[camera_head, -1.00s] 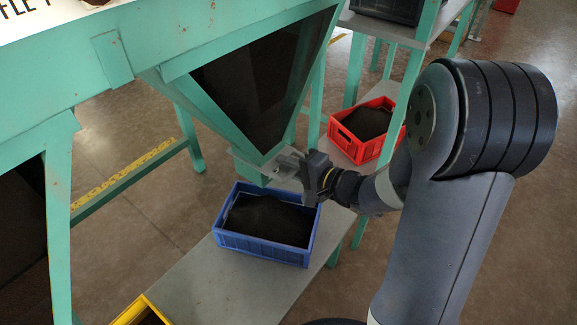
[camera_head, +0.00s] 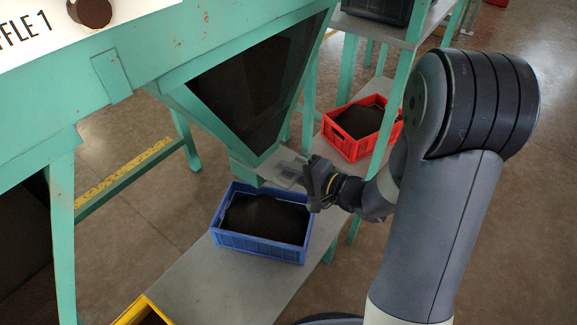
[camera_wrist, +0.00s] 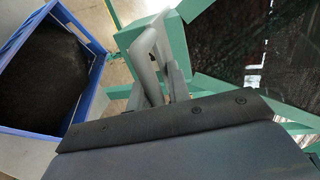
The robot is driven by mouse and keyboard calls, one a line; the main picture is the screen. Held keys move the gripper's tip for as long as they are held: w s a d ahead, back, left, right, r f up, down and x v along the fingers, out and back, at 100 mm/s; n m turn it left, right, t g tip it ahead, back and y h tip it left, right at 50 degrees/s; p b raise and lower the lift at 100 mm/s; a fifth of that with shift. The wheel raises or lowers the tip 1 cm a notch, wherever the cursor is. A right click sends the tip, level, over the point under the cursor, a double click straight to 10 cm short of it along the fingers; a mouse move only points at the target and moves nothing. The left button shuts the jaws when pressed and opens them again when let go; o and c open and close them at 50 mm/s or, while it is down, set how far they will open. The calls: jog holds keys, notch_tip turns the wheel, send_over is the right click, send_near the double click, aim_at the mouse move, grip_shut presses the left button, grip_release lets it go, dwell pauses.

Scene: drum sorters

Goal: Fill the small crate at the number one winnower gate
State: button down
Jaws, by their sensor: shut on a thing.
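The blue crate (camera_head: 262,246) stands on a grey bench under the spout of the green hopper (camera_head: 187,96). It holds a dark heap (camera_head: 265,218) that reaches close to its rim; the crate also shows at the left of the wrist view (camera_wrist: 82,22). The grey gate plate (camera_head: 284,168) sticks out to the right of the spout. My gripper (camera_head: 312,184) is at the plate's outer end, shut on the grey gate handle (camera_wrist: 147,48), beside and above the crate's right rim. Dark material shows behind the hopper window. No falling stream can be made out.
A sign (camera_head: 38,40) ending in "FFLE 1" is on the hopper frame. A red crate (camera_head: 347,148) with dark material stands behind on another bench. A yellow crate (camera_head: 140,308) is at the front left. The bench (camera_head: 225,290) is bare between blue and yellow.

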jog(key=shift+s+f, duration=0.15)
jog(key=shift+f, duration=0.25)
jog(key=c, duration=1.5)
grip_release()
jog(key=shift+o, duration=0.2)
jog(key=shift+a+r, duration=0.1)
jog(key=p+v, duration=0.2)
jog(key=v, duration=0.8)
jog(key=shift+d+p, duration=0.35)
jog(key=shift+p, duration=0.05)
jog(key=shift+s+r, duration=0.1)
jog(key=shift+s, duration=0.05)
